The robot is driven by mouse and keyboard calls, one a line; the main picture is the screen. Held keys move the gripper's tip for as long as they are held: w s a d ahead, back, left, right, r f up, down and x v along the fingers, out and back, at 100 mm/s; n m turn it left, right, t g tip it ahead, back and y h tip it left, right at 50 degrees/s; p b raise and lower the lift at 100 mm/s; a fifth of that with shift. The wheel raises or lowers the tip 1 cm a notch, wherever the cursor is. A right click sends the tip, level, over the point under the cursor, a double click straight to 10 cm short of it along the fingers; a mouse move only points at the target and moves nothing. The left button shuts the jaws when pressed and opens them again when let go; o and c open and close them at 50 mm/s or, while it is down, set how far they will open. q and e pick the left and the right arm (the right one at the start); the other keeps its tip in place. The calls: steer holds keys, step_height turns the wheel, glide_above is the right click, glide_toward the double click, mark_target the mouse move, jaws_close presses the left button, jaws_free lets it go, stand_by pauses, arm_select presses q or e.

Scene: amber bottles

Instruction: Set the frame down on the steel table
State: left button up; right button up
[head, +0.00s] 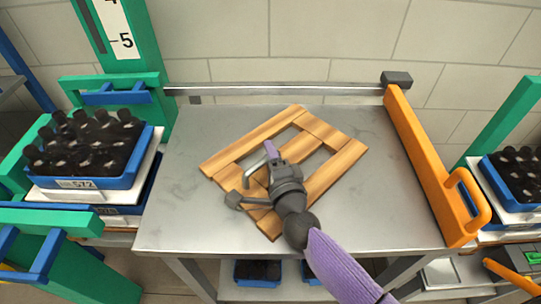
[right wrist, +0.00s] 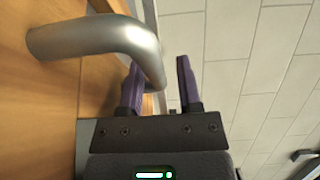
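The wooden frame (head: 340,165), made of light brown slats with openings between them, appears to lie flat and turned at an angle on the steel table (head: 185,220). A bent silver handle (head: 250,176) rises from its left part; it looms large in the right wrist view (right wrist: 95,36). My right gripper (head: 270,150) is over the frame at this handle. In the right wrist view its purple fingers stand apart, with the handle's far leg between them and a gap on the right side. My right arm hides the frame's middle and front. My left gripper is out of view.
A blue crate of amber bottles (head: 85,184) stands left of the table, and another blue crate (head: 499,193) stands at the right. An orange guard (head: 425,150) lines the table's right edge. A metal rail (head: 290,91) runs along the back. Bare steel surrounds the frame.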

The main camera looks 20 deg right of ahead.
steer(key=shift+o, duration=0.4)
steer(key=shift+r, duration=0.1)
steer(key=s, duration=1.2)
steer(key=shift+d, duration=0.2)
